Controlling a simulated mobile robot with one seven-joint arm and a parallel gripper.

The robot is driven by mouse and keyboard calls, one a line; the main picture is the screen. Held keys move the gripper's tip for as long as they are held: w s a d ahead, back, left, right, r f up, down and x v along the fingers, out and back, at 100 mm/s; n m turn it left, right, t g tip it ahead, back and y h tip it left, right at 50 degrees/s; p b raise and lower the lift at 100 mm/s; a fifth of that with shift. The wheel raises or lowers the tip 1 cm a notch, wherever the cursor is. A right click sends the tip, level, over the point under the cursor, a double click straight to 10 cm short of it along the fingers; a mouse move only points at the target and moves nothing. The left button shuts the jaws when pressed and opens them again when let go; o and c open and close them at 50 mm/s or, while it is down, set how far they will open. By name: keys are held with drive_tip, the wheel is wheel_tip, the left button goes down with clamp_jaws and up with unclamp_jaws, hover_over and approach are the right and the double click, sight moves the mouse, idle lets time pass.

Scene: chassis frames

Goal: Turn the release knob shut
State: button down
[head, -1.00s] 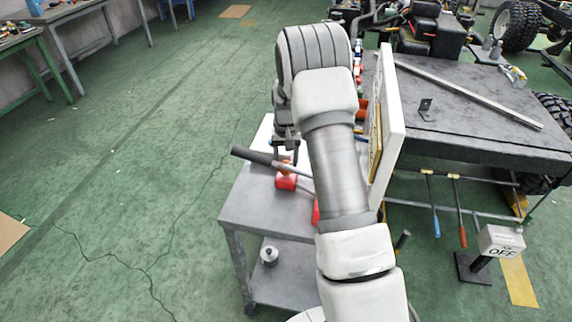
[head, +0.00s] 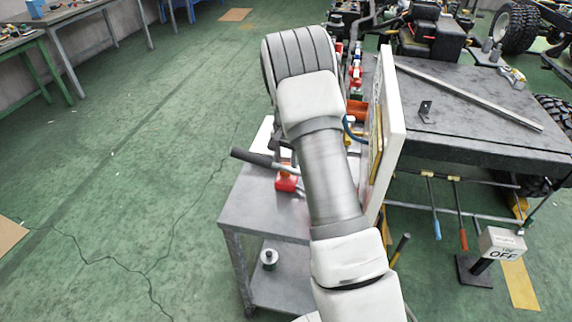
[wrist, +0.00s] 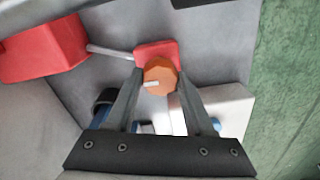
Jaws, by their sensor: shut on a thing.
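The release knob (wrist: 163,70) is a round orange knob with a white mark, in the middle of the wrist view. It sits against a red block (wrist: 145,50). My gripper (wrist: 159,80) has one finger on each side of the knob and is shut on it. The mark points left in the picture. In the head view my arm hides the knob and the gripper's fingers; a red part (head: 287,182) shows beside the arm, on the grey cart.
A thin rod joins the block to a larger red body (wrist: 45,48). A dark-gripped handle (head: 255,157) juts left over the grey cart (head: 262,212). A white upright panel (head: 391,130) stands close right of my arm. The green floor at left is open.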

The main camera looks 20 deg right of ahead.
drive_tip(key=shift+c, duration=1.4)
unclamp_jaws()
wheel_tip(320, 180, up, 18)
drive_tip(key=p, duration=0.1)
drive_tip(key=shift+f, duration=0.25)
